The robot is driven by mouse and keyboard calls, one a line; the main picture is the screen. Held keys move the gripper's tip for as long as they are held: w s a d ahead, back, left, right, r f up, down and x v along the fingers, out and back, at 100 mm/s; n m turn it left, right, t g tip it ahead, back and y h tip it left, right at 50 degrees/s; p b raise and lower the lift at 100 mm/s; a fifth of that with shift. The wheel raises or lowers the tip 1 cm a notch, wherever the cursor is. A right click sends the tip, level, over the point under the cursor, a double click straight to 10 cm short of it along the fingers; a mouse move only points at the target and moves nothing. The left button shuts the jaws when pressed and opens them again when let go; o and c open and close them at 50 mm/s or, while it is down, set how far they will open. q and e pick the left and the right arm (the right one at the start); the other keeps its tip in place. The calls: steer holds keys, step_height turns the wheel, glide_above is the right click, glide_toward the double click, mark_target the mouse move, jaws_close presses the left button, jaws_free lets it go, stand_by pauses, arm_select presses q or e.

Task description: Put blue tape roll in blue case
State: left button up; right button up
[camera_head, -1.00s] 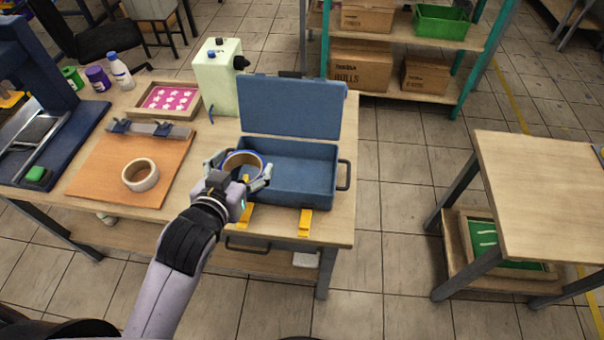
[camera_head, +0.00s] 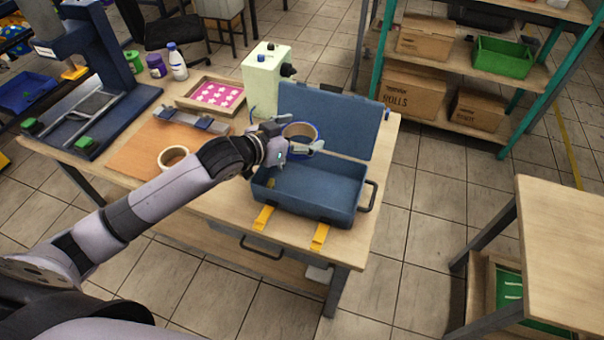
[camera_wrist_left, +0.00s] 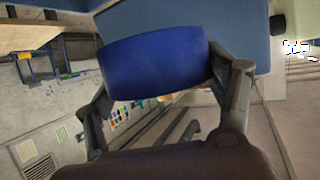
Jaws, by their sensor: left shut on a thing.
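The blue tape roll (camera_head: 300,131) is held in my left gripper (camera_head: 296,145), above the back left part of the open blue case (camera_head: 312,190). In the left wrist view the roll (camera_wrist_left: 155,58) shows its blue outer side between the two fingers of the gripper (camera_wrist_left: 165,90). The case stands on the workbench with its lid (camera_head: 330,118) raised at the back. My right gripper is not in view.
A beige tape roll (camera_head: 173,157) lies on the orange board (camera_head: 136,148) left of the case. A pale green box (camera_head: 262,75) stands behind the case's left side. A pink star-patterned frame (camera_head: 212,95) and a white bottle (camera_head: 178,65) are further left. A second table (camera_head: 565,225) stands at right.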

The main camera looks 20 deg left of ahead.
arm_select(q)
step_height(320, 180, down, 14)
steer(key=shift+r, duration=0.15)
stand_by(0.4)
